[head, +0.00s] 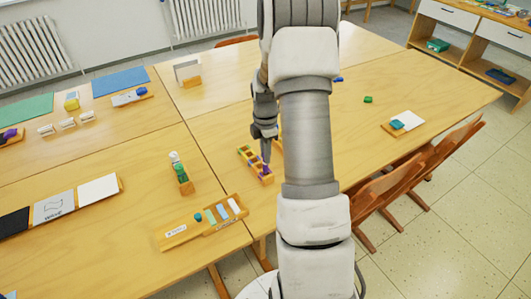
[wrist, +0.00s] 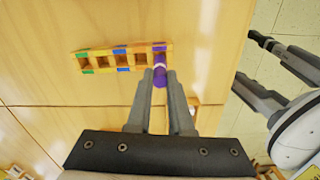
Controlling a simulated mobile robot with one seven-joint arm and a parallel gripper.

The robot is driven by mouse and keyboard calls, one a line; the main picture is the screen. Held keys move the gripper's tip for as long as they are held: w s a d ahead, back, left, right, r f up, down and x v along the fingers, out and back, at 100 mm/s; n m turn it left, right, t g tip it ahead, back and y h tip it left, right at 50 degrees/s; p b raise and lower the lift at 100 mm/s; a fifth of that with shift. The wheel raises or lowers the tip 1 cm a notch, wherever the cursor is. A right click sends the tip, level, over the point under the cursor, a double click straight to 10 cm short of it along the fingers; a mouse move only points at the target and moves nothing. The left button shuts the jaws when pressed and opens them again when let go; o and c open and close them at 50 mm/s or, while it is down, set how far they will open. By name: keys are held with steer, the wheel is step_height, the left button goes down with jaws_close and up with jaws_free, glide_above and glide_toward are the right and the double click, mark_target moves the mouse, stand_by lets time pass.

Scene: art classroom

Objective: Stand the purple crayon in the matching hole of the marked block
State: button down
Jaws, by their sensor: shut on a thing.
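The purple crayon (wrist: 160,76) is between my gripper's (wrist: 158,73) fingertips in the wrist view, with a pale band near its far end. My gripper is shut on it. The marked block (wrist: 132,58) is a wooden row of square holes with green, blue, orange and purple marks. The crayon's far end is over or in the end hole with the purple mark; I cannot tell how deep. In the head view, my gripper (head: 264,134) points down at the block (head: 250,166) on the table, and my arm hides part of that area.
A small wooden holder with green and white pieces (head: 181,175) stands left of the block. A labelled wooden tray (head: 175,233) lies nearer the front. A green piece (head: 368,99) lies on the table to the right. Chairs (head: 385,195) line the right edge.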

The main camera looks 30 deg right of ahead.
steer(key=shift+f+b, duration=0.8)
steer(key=shift+f, duration=0.55)
stand_by(1.7)
steer(key=c, duration=0.7)
jaws_free()
steer(key=shift+c, duration=0.2)
steer(key=shift+o, duration=0.3)
steer(key=shift+o, duration=0.9)
steer(key=shift+r+p, duration=2.2)
steer(key=shift+r, duration=0.8)
